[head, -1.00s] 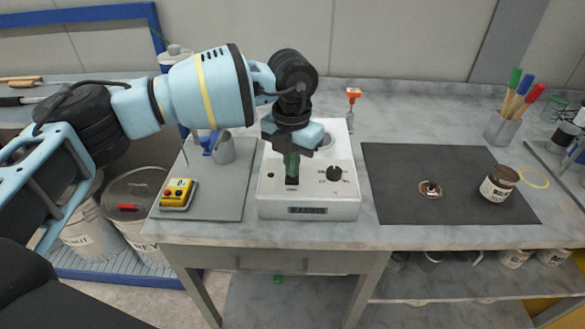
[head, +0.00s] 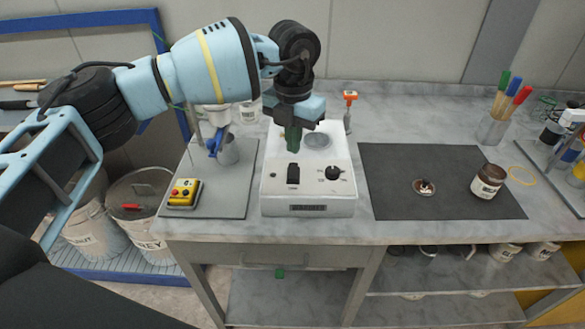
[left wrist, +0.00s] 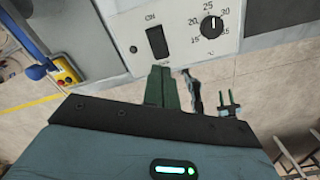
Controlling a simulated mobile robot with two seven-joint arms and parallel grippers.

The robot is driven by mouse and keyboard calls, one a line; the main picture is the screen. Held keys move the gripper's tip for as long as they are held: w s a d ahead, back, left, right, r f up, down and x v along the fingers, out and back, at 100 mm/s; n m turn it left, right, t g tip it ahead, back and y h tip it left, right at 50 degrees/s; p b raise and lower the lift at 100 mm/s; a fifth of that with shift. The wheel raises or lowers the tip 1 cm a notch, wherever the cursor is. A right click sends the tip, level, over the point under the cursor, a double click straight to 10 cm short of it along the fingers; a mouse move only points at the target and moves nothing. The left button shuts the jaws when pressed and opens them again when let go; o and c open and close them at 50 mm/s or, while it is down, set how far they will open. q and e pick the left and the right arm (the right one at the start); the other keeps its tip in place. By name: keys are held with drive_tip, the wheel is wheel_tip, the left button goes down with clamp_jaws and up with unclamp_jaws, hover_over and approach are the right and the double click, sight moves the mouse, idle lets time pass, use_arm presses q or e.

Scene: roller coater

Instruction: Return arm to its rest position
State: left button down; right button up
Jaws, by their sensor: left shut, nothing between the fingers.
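My left arm comes in from the left in the head view. Its left gripper (head: 293,143) is shut and empty, with green fingertips pointing down. It hangs above the white hotplate-like device (head: 308,208), near the black rocker switch (head: 293,173) on the front panel. In the left wrist view the shut green fingers (left wrist: 162,88) show just below the switch (left wrist: 157,42), with the temperature dial (left wrist: 211,27) to the right. The fingers appear apart from the switch.
A grey mat (head: 225,205) holds a yellow button box (head: 184,193) at left. A dark mat (head: 450,205) at right holds a jar (head: 488,181) and its lid (head: 424,187). An orange-topped item (head: 349,97) stands behind the device.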

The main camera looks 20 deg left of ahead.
use_arm(q)
drive_tip(key=shift+r, duration=0.2)
idle(0.5)
drive_tip(key=s+d+f+n+g+h, duration=0.15)
drive_tip(key=s+d+f+h, duration=0.25)
drive_tip(key=s+d+h, duration=0.65)
drive_tip(key=s+d+f+n+g+h, duration=0.1)
drive_tip(key=s+d+f+g+h, duration=0.35)
drive_tip(key=d, duration=0.85)
drive_tip(key=a+f+n+t+y, duration=0.3)
drive_tip(key=a+f+n+t, duration=0.35)
drive_tip(key=n+t, duration=0.55)
drive_tip(key=a+f+n+t+y, duration=0.2)
drive_tip(key=a+f+n+t, duration=0.45)
drive_tip(key=n+t, duration=0.6)
drive_tip(key=s+a+f+n+g+y, duration=0.4)
drive_tip(key=s+a+f, duration=0.3)
drive_tip(key=s, duration=0.3)
drive_tip(key=s+a+f+n+g+y, duration=0.4)
drive_tip(key=s+a+f, duration=0.4)
drive_tip(key=s+f, duration=0.2)
drive_tip(key=shift+s+n+g, duration=0.3)
drive_tip(key=shift+n+g, duration=0.55)
drive_tip(key=shift+n, duration=0.05)
